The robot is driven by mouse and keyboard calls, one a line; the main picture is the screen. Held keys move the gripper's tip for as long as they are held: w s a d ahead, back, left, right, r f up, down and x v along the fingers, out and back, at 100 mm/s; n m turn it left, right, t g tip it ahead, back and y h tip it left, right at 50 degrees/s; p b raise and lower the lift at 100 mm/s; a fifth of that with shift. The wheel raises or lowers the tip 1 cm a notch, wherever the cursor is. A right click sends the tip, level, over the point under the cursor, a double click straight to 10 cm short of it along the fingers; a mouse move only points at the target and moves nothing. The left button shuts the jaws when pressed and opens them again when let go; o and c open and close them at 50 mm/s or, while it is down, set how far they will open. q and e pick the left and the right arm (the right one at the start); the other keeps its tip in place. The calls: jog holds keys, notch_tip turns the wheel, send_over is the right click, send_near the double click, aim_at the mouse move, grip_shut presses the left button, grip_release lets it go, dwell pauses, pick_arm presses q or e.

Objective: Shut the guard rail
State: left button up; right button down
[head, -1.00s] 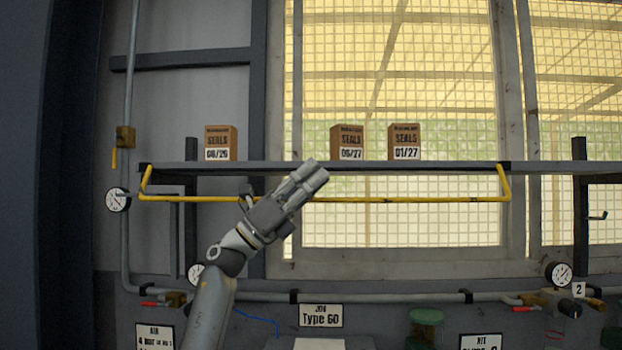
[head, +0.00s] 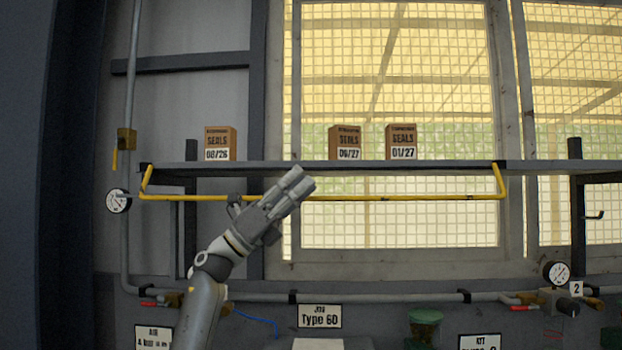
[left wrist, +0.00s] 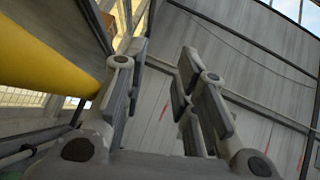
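The guard rail (head: 400,198) is a long yellow bar. It hangs below the front of the grey shelf, on short yellow end arms at left and right. My left gripper (head: 303,179) crosses in front of the rail left of its middle in the head view, pointing up and right. It hides a short stretch of the rail. In the left wrist view the rail (left wrist: 45,58) is large and close at left, outside the fingers. The two fingers (left wrist: 163,75) are apart with nothing between them. I cannot tell whether the gripper touches the rail. My right gripper is not in view.
Three brown seal boxes (head: 220,142) (head: 345,142) (head: 401,141) stand on the shelf (head: 450,168). A pipe (head: 380,297) with valves and a gauge (head: 557,273) runs along the wall below. A green-lidded jar (head: 424,325) is at the bottom. Space before the rail's right half is clear.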

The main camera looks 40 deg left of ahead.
pick_arm(q)
jog(key=a+f+b, duration=0.2)
jog(key=a+f, duration=0.4)
jog(key=a, duration=0.1)
jog(key=shift+a, duration=0.35)
dwell(0.6)
jog(key=v, duration=1.2)
jog(key=shift+d, duration=0.1)
